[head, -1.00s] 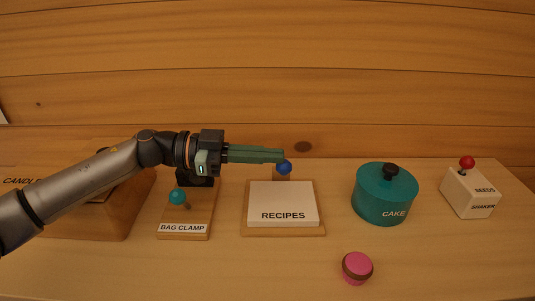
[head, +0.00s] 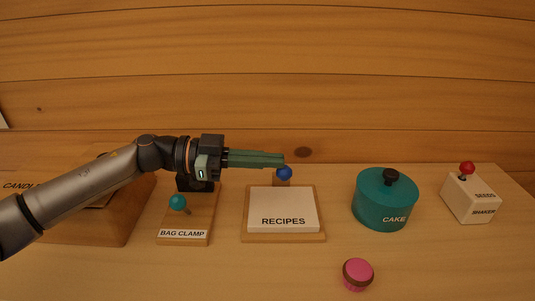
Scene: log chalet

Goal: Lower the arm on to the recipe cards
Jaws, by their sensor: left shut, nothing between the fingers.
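The recipe cards (head: 282,205) are a white block labelled RECIPES, lying on a wooden board (head: 284,238) in the middle of the table. A blue ball (head: 284,173) sits at the back of that board, above a small wooden block; the arm it belongs to cannot be made out. My left gripper (head: 284,160) is shut and empty. Its green fingers point right, and their tips are at the blue ball, overlapping its top edge in the picture; I cannot tell whether they touch. My right gripper is not in view.
A bag clamp (head: 183,234) with a teal ball stands below my left wrist. A wooden candle box (head: 110,220) is at the left.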

